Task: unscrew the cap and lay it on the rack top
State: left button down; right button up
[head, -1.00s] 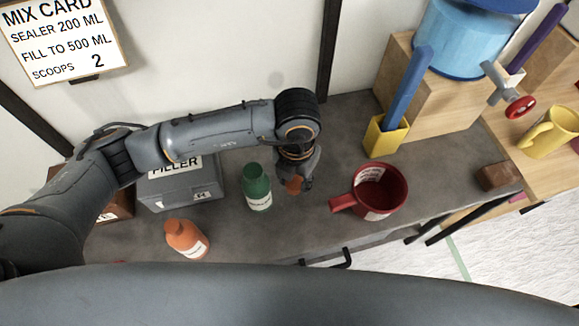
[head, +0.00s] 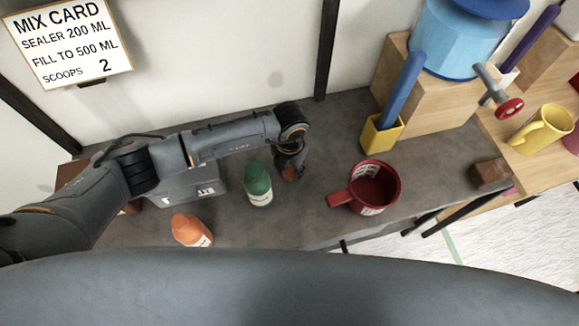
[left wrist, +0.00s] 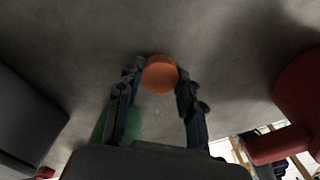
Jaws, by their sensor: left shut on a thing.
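My left gripper (head: 289,174) is shut on a small round orange cap (left wrist: 160,74), which sits between the fingertips in the left wrist view. In the head view the gripper hangs just right of a green bottle (head: 258,186) and left of a red mug (head: 338,199). An orange bottle (head: 190,231) stands further left and nearer to me. Whether the cap touches the counter is hard to tell. I cannot pick out the rack for certain. My right gripper is not in view.
A grey box (head: 205,189) stands behind the bottles, partly hidden by my left arm. A yellow holder (head: 382,138) with a blue stick stands by a wooden block (head: 440,105). A brown block (head: 489,173) and yellow mug (head: 541,132) are at right. Counter behind the red mug is clear.

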aim_at(290, 171)
pick_arm(q)
jog(key=shift+f, duration=0.2)
jog(key=c, duration=0.8)
grip_release()
jog(key=shift+r, duration=0.1)
jog(key=shift+c, duration=0.2)
jog(key=shift+r, duration=0.15)
notch_tip(290, 171, up, 12)
jog(key=b, duration=0.3)
